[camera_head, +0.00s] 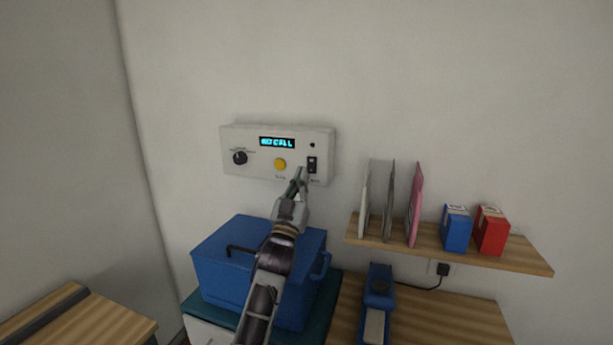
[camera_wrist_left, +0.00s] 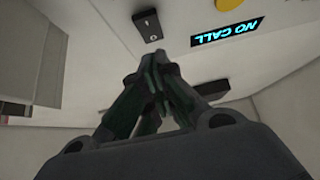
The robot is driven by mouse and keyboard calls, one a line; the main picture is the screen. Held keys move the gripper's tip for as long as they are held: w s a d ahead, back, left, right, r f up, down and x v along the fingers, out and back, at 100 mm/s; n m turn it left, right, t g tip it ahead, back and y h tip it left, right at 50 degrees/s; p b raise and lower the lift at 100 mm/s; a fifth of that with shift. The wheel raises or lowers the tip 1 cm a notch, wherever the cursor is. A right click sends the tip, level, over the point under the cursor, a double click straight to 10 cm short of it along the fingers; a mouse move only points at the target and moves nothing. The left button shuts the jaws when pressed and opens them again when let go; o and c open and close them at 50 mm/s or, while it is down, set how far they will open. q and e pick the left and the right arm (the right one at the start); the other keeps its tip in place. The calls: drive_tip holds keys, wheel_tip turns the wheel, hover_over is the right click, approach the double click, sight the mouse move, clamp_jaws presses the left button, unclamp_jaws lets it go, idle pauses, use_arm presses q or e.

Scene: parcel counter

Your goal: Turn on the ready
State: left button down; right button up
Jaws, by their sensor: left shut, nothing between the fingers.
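A white control panel (camera_head: 250,169) is fixed on the wall. It has a lit display (camera_head: 277,142) reading "NO CALL", a black knob (camera_head: 240,157), a yellow button (camera_head: 280,163) and a black rocker switch (camera_head: 312,165) with a small dark dot (camera_head: 312,145) above it. The labels are too small to read. The switch also shows in the left wrist view (camera_wrist_left: 148,25), near the display (camera_wrist_left: 224,34). My left gripper (camera_head: 301,175) is shut and empty, its tips just below and left of the switch. I cannot tell whether they touch the panel. My right gripper is not in view.
A blue lidded box (camera_head: 222,275) stands below the panel, partly behind my left arm. A wooden shelf (camera_head: 515,256) at right holds upright folders (camera_head: 415,205), a blue box (camera_head: 455,229) and a red box (camera_head: 491,231). A blue device (camera_head: 378,288) sits below.

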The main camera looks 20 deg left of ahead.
sight(311, 162)
use_arm(q)
drive_tip(key=shift+w+f, duration=0.2)
drive_tip(key=shift+w, duration=1.8)
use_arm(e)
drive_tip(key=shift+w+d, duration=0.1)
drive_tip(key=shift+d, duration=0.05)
use_arm(q)
drive_tip(key=shift+w+f, duration=0.1)
drive_tip(key=shift+w+f+t+b, duration=0.15)
drive_tip(key=shift+w+t+b, duration=0.15)
drive_tip(key=shift+b, duration=0.75)
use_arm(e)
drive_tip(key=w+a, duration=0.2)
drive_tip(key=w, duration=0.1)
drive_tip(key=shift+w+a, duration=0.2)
use_arm(q)
drive_tip(key=shift+s, duration=0.15)
drive_tip(key=s+f, duration=0.3)
drive_tip(key=s, duration=1.2)
drive_tip(key=shift+s+a, duration=0.2)
drive_tip(key=shift+s, duration=0.05)
